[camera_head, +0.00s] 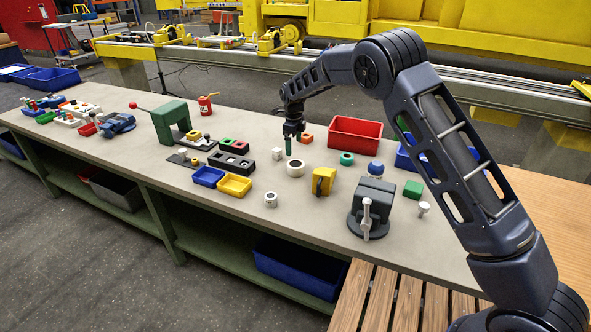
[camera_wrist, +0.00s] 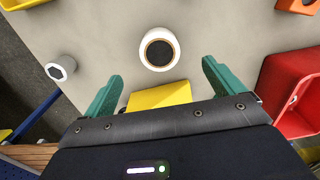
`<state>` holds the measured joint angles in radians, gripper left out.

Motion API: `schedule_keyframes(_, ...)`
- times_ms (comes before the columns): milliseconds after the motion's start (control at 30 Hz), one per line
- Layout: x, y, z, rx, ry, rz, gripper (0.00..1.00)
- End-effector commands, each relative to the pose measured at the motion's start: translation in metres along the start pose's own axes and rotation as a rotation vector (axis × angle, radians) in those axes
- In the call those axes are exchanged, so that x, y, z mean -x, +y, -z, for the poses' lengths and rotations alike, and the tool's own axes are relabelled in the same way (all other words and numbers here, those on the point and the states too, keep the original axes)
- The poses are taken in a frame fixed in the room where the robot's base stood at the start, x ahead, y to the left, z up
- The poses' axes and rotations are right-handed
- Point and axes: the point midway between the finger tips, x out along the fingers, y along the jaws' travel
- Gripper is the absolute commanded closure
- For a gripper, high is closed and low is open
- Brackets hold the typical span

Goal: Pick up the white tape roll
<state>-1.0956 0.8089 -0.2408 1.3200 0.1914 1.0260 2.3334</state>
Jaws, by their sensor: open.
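The white tape roll (camera_head: 295,168) lies flat on the grey workbench (camera_head: 330,255), with its brown core showing. In the wrist view the tape roll (camera_wrist: 143,51) is at upper middle, beyond and between my fingertips. My gripper (camera_head: 293,146) is above the bench, over or just behind the roll in the head view. Its green fingers are spread in the wrist view (camera_wrist: 162,72), with nothing held between them. I cannot tell the exact height gap.
A yellow block (camera_head: 323,181) stands close to the roll; it also shows in the wrist view (camera_wrist: 160,97).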

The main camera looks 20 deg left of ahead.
Motion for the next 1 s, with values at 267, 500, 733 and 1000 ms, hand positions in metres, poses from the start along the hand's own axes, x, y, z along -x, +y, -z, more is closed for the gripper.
schedule_keyframes(267,-0.030,0.001,0.000,-0.001,0.002,-0.002,0.06)
schedule_keyframes(500,-0.056,0.001,0.000,0.000,0.001,-0.002,0.06)
schedule_keyframes(733,-0.073,0.002,0.002,0.000,0.002,-0.002,0.06)
schedule_keyframes(1000,-0.106,0.003,0.003,0.000,0.002,-0.002,0.06)
